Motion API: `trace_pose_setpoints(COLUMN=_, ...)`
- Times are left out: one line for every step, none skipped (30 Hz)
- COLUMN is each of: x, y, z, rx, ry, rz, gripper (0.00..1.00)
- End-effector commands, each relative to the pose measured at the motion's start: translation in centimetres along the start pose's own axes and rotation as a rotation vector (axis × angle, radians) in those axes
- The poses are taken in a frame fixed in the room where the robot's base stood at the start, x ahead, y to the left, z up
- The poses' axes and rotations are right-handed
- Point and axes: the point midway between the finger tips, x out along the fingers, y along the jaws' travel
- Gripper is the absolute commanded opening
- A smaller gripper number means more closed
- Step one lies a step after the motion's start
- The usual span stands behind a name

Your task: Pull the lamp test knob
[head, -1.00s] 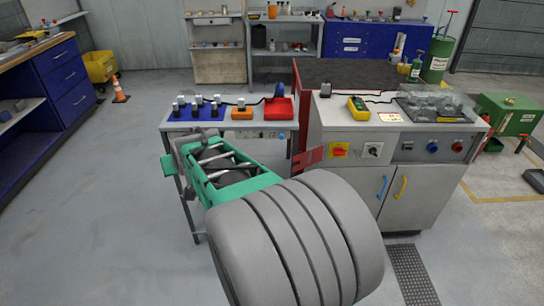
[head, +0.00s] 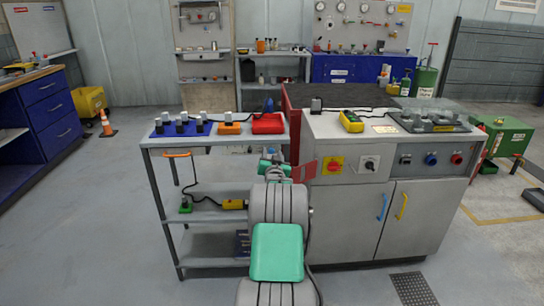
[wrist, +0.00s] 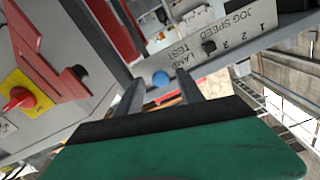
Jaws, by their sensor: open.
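The lamp test knob is a small round blue knob (wrist: 160,78) on a light grey panel strip (wrist: 235,28), beside lettering that reads "LAMP TEST" upside down in the wrist view. My gripper (wrist: 161,86) is open, with its two dark fingers reaching toward the panel. The blue knob shows between the fingertips; I cannot tell whether the tips are level with it or short of it. In the head view my gripper (head: 275,168) is at the table's front right end, mostly behind my arm, and the blue knob is hidden there.
A black jog speed knob (wrist: 208,46) sits beside the blue one. A red guard plate (head: 305,171) and a red-yellow switch (head: 333,167) on the grey cabinet (head: 335,220) are close on the right.

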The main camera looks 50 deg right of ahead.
Motion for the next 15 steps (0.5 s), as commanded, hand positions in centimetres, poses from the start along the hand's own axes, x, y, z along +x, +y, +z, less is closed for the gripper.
trace_pose_setpoints(x=0.16, y=-0.04, z=-0.08, rx=0.000, ry=0.002, rz=-0.001, gripper=0.45)
trace_pose_setpoints(x=0.20, y=-0.04, z=-0.10, rx=0.000, ry=0.002, rz=-0.001, gripper=0.45)
trace_pose_setpoints(x=0.20, y=-0.05, z=-0.10, rx=0.000, ry=0.001, rz=-0.001, gripper=0.45)
trace_pose_setpoints(x=0.19, y=-0.05, z=-0.10, rx=0.000, ry=0.001, rz=0.000, gripper=0.45)
trace_pose_setpoints(x=0.18, y=-0.06, z=-0.10, rx=0.000, ry=0.001, rz=0.000, gripper=0.45)
trace_pose_setpoints(x=0.17, y=-0.05, z=-0.09, rx=0.000, ry=0.001, rz=0.000, gripper=0.45)
trace_pose_setpoints(x=0.17, y=-0.06, z=-0.09, rx=0.000, ry=0.001, rz=0.000, gripper=0.44)
trace_pose_setpoints(x=0.16, y=-0.06, z=-0.08, rx=0.000, ry=0.001, rz=0.000, gripper=0.41)
trace_pose_setpoints(x=0.16, y=-0.06, z=-0.08, rx=0.000, ry=0.001, rz=0.000, gripper=0.38)
trace_pose_setpoints(x=0.15, y=-0.06, z=-0.07, rx=0.000, ry=0.001, rz=0.000, gripper=0.36)
trace_pose_setpoints(x=0.15, y=-0.06, z=-0.07, rx=0.000, ry=0.001, rz=0.000, gripper=0.33)
trace_pose_setpoints(x=0.15, y=-0.06, z=-0.07, rx=0.000, ry=0.000, rz=0.000, gripper=0.30)
trace_pose_setpoints(x=0.15, y=-0.06, z=-0.07, rx=0.000, ry=0.000, rz=0.000, gripper=0.28)
trace_pose_setpoints(x=0.14, y=-0.06, z=-0.07, rx=0.000, ry=0.000, rz=0.000, gripper=0.25)
trace_pose_setpoints(x=0.14, y=-0.06, z=-0.06, rx=0.000, ry=0.000, rz=0.000, gripper=0.22)
